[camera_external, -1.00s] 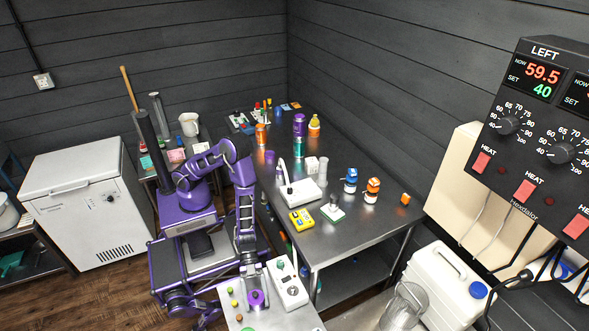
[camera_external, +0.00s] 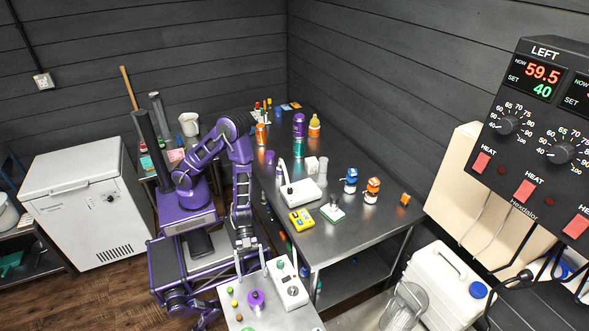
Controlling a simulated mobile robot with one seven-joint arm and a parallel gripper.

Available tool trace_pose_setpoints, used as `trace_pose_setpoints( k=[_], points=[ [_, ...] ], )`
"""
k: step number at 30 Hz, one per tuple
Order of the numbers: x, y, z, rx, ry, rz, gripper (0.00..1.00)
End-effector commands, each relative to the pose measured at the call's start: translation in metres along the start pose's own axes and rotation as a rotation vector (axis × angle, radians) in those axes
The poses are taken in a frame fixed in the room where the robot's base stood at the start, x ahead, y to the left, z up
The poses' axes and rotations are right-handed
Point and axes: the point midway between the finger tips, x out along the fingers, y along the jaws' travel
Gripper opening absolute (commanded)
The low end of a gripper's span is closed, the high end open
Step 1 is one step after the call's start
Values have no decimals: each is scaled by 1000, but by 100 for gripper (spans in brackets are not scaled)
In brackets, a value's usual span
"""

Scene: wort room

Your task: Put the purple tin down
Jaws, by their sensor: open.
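The purple tin (camera_external: 256,298) stands on the small low metal table (camera_external: 275,322) at the bottom of the view. A small knob-like part shows on its top. My gripper (camera_external: 252,272) points down just above and behind the tin in the picture. Its two pale fingers are spread apart with nothing between them. The tin looks clear of the fingers, though the exact gap is hard to judge from this angle.
A white device (camera_external: 287,284) stands right of the tin. Small coloured balls (camera_external: 234,304) lie to its left. The long steel table (camera_external: 345,228) beyond holds a yellow device (camera_external: 301,220), a white scale (camera_external: 298,191) and several cans and bottles.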

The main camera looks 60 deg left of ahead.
Motion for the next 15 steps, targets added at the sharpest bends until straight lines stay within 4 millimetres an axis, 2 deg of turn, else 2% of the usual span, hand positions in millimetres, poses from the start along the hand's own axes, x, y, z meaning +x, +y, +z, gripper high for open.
trace_pose_setpoints(
  k=[1, 4, 5, 6, 15],
  points=[
    [-9, -2, 0, -1, -1, -4, 93],
    [-20, -1, 0, 0, -1, -2, 93],
    [-22, -1, 0, 0, -1, -2, 99],
    [-24, -1, 0, 0, 0, -2, 99],
    [-27, 0, 0, 1, 0, 1, 99]
  ],
)
